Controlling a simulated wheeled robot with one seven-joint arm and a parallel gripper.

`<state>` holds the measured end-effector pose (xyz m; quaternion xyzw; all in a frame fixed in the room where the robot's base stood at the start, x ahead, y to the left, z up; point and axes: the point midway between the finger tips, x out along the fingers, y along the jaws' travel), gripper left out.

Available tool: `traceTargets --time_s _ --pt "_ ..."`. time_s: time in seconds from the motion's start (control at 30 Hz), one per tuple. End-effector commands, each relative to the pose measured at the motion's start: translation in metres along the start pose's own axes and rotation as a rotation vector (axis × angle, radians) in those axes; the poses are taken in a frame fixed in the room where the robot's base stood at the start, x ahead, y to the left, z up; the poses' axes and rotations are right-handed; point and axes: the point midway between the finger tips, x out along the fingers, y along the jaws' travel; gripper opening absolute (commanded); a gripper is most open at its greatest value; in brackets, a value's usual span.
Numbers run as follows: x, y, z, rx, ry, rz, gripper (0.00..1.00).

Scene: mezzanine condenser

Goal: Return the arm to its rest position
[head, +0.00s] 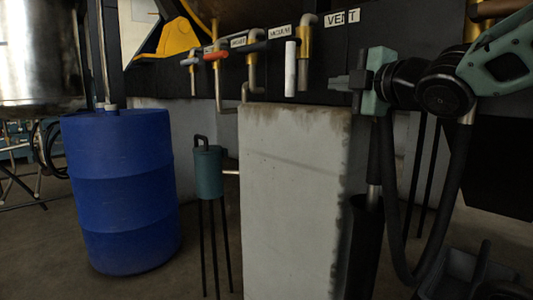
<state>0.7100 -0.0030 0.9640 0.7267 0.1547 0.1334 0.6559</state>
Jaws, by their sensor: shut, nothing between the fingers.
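My gripper (341,82) is at the upper right of the head view, at the end of my arm, pointing left. Its dark fingers are together and hold nothing. It is in front of the dark panel, just below and to the right of the white VENT label (342,18). In the picture, a white vertical handle (291,68) is to the left of the fingertips, with a visible gap between them. My arm reaches in from the right edge.
A grey concrete block (290,190) stands in the middle. Valves with a red handle (215,56) and pipes line the panel above it. A blue barrel (118,190) and a small teal canister on legs (208,175) stand to the left. A dark hose hangs at the right.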

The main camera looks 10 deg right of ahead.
Motion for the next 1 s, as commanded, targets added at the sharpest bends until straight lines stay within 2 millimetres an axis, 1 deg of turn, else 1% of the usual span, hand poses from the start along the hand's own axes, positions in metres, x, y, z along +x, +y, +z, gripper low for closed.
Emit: traceTargets --time_s 0.03,0.07,0.13,0.17,0.2,0.27,0.3,0.37,0.4,0.47,0.5,0.53,0.57,0.6,0.67,0.7,0.77,0.8,0.83,0.9,0.97,1.0 --pt "0.002 -0.021 -0.008 0.077 -0.017 -0.06 0.0" --pt "0.002 -0.035 -0.013 0.135 -0.035 -0.103 0.0" --pt "-0.003 -0.077 -0.027 0.288 -0.092 -0.225 0.0" --pt "-0.007 -0.097 -0.034 0.354 -0.122 -0.283 0.0" --pt "-0.015 -0.123 -0.044 0.443 -0.167 -0.363 0.0" --pt "-0.031 -0.162 -0.059 0.559 -0.24 -0.484 0.0" --pt "-0.045 -0.186 -0.069 0.631 -0.293 -0.562 0.0" --pt "-0.068 -0.22 -0.084 0.721 -0.377 -0.677 0.0" --pt "-0.086 -0.24 -0.093 0.774 -0.436 -0.751 0.0" --pt "-0.113 -0.266 -0.107 0.838 -0.527 -0.853 0.0" --pt "-0.132 -0.281 -0.115 0.873 -0.588 -0.916 0.0" --pt "-0.146 -0.291 -0.12 0.895 -0.632 -0.959 0.0" --pt "-0.159 -0.299 -0.125 0.913 -0.675 -0.999 0.0" --pt "-0.177 -0.31 -0.131 0.934 -0.735 -1.05 0.0" --pt "-0.204 -0.323 -0.139 0.957 -0.822 -1.12 0.0" --pt "-0.222 -0.33 -0.144 0.969 -0.879 -1.163 0.0" --pt "-0.248 -0.339 -0.15 0.978 -0.968 -1.225 0.0" --pt "-0.266 -0.343 -0.154 0.981 -1.028 -1.264 0.0" --pt "-0.271 -0.335 -0.156 0.986 -1.05 -1.273 0.0" --pt "-0.267 -0.313 -0.157 0.99 -1.038 -1.263 0.0" --pt "-0.267 -0.3 -0.158 0.989 -1.037 -1.262 0.0" --pt "-0.266 -0.29 -0.159 0.988 -1.036 -1.262 0.0"
